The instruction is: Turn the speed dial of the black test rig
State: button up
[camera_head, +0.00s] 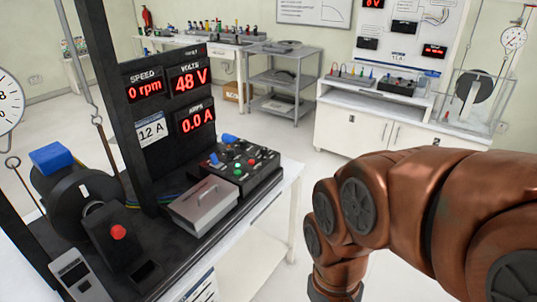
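The black test rig (145,185) fills the left side of the view. Its upright panel has lit red displays: the speed display (145,85) reads 0 rpm, the volts display (188,80) 48 V and the amps display (196,118) 0.0 A. A sloped black control box (262,178) on the rig's bench carries blue, red, green and white controls. A blue knob (229,138) stands at its back edge. I cannot tell which control is the speed dial. My copper-coloured arm comes in from the right and bends down past the bottom edge. My gripper is out of view.
A grey metal box with a handle (203,203) sits in front of the control box. A motor with a blue box (52,158) and a red button (118,232) are at left. A wheeled shelf cart (283,78) and white cabinet (365,128) stand behind; floor between is clear.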

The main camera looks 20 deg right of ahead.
aim_at(263, 150)
jog(key=u, duration=0.05)
jog(key=k, duration=1)
jog(key=z, duration=0.65)
jog(key=i, duration=1.55)
jog(key=u, duration=0.95)
jog(key=i, duration=0.5)
jog(key=u, duration=0.5)
